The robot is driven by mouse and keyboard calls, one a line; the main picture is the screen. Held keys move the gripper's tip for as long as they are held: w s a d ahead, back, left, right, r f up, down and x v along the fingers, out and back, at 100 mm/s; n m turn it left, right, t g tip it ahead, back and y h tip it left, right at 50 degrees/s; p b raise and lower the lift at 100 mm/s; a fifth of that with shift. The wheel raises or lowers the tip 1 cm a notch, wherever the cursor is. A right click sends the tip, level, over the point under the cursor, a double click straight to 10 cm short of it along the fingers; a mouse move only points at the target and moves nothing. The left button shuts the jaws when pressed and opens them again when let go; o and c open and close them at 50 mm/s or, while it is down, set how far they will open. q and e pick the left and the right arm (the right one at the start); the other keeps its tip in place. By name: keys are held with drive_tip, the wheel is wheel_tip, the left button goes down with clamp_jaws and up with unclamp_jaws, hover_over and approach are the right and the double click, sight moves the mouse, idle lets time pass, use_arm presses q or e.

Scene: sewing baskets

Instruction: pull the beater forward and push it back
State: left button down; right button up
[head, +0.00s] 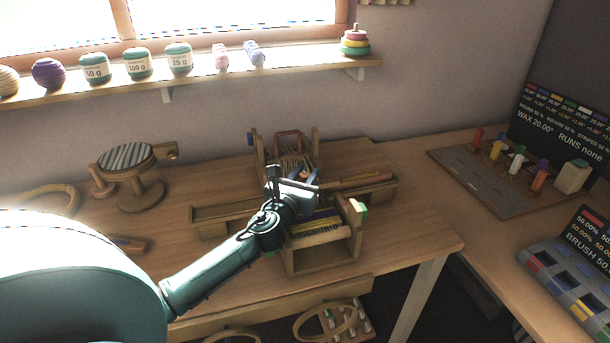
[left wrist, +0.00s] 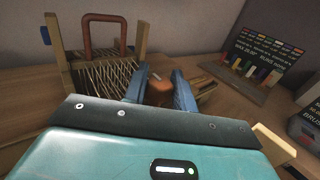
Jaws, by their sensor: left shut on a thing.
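The small wooden table loom (head: 322,262) stands on the table, with warp threads behind my left gripper and a striped woven strip in front. My left gripper (head: 304,179) is over its middle. In the left wrist view, the blue fingers of my left gripper (left wrist: 159,88) are shut on a brown wooden part, which I take to be the beater (left wrist: 158,93). The gripper hides most of the beater in the head view. A reddish-brown arch (left wrist: 104,18) rises at the loom's back, apart from the fingers. My right gripper is not in view.
Side trays (head: 222,212) extend from the loom; the right one holds wooden sticks. A round striped stand (head: 127,157) is at the left. A pegged board (head: 510,172) and display screens are at the right. A shelf (head: 190,76) with yarn balls runs above.

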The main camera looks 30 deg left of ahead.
use_arm(q)
drive_tip(key=w+a, duration=0.2)
drive_tip(key=a, duration=0.1)
drive_tip(key=w+a+b, duration=0.1)
drive_tip(key=w+a, duration=0.2)
drive_tip(key=w+a+b, duration=0.1)
drive_tip(key=w+a, duration=0.1)
drive_tip(key=shift+w+a, duration=0.25)
drive_tip(key=shift+a, duration=0.15)
drive_tip(key=shift+a+r, duration=0.2)
drive_tip(key=c, duration=1.5)
unclamp_jaws()
drive_tip(key=shift+c, duration=0.2)
drive_tip(key=o, duration=0.3)
drive_tip(key=shift+w+f, duration=0.15)
drive_tip(key=shift+w, duration=0.05)
drive_tip(key=shift+o, duration=0.3)
